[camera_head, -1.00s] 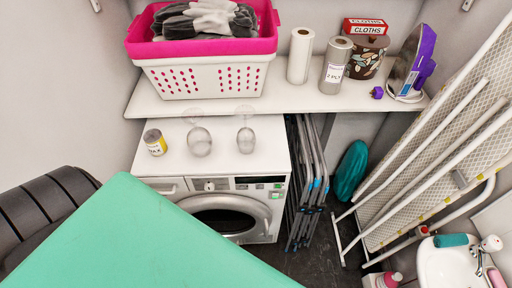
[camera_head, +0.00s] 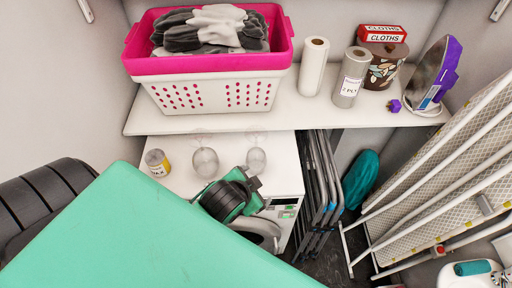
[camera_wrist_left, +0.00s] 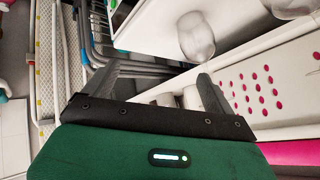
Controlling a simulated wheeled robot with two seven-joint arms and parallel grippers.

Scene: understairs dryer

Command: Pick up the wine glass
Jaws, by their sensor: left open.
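Two clear wine glasses stand on the white dryer top, the left glass (camera_head: 205,162) and the right glass (camera_head: 256,159). Their round bowls are low and the feet appear above, so they look upside down. In the left wrist view, one glass bowl (camera_wrist_left: 197,40) is beyond the fingers, and part of the other (camera_wrist_left: 292,6) shows at the top edge. My left gripper (camera_head: 254,180), green and black, is over the dryer's front edge, just in front of the right glass. Its fingers (camera_wrist_left: 155,72) are open with no glass between them. My right gripper is out of view.
A yellow-labelled tin (camera_head: 157,163) stands left of the glasses. Behind them a shelf (camera_head: 190,122) holds a pink-and-white basket (camera_head: 215,95), paper rolls and an iron (camera_head: 432,75). Folded racks (camera_head: 318,185) and an ironing board (camera_head: 450,190) stand at the right.

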